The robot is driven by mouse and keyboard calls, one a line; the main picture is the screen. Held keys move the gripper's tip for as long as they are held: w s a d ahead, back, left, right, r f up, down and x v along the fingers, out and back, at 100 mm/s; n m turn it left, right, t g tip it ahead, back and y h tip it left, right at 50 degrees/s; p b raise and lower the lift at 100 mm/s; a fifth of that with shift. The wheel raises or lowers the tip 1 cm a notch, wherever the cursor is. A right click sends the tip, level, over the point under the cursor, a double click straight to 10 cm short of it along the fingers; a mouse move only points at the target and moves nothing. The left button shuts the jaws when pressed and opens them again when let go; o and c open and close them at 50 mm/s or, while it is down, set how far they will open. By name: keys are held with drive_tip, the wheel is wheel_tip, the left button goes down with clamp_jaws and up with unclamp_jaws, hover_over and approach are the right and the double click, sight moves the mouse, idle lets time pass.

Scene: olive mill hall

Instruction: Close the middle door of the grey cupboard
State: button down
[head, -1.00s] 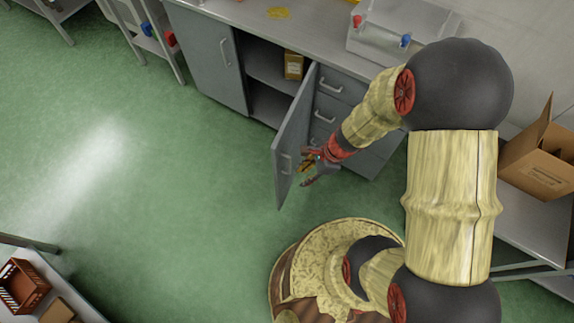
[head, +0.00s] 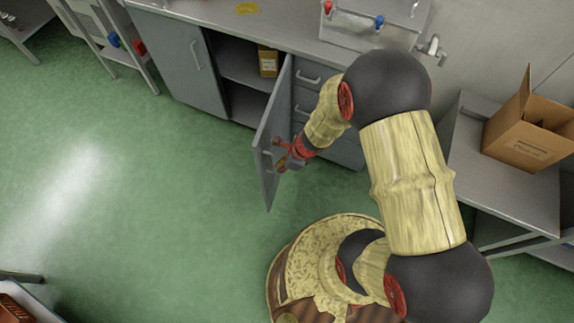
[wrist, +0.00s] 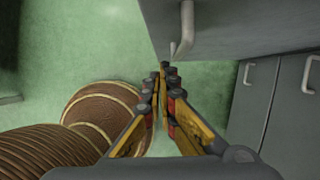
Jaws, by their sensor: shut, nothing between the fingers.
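The grey cupboard (head: 188,68) stands along the back under a steel worktop. Its middle door (head: 269,175) stands wide open, swung out into the room, hinged beside the drawers. The dark compartment behind it shows a shelf. My gripper (head: 281,162) is at the door's outer face, near its free edge and handle. In the wrist view, the shut, empty fingers (wrist: 164,68) point at the door panel (wrist: 245,22), close to the lower end of its handle (wrist: 186,28). Whether they touch the door I cannot tell.
A small box (head: 267,62) sits on the cupboard shelf. Drawers (head: 308,75) lie right of the opening, partly behind my arm. A side table (head: 500,185) holds an open carton (head: 528,130). The green floor (head: 150,190) left of the door is clear.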

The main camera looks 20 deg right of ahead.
drive_tip(key=shift+w+a, duration=0.6)
drive_tip(key=shift+a, duration=0.25)
drive_tip(key=shift+w+a, duration=0.6)
drive_tip(key=shift+a, duration=0.2)
drive_tip(key=shift+a, duration=0.1)
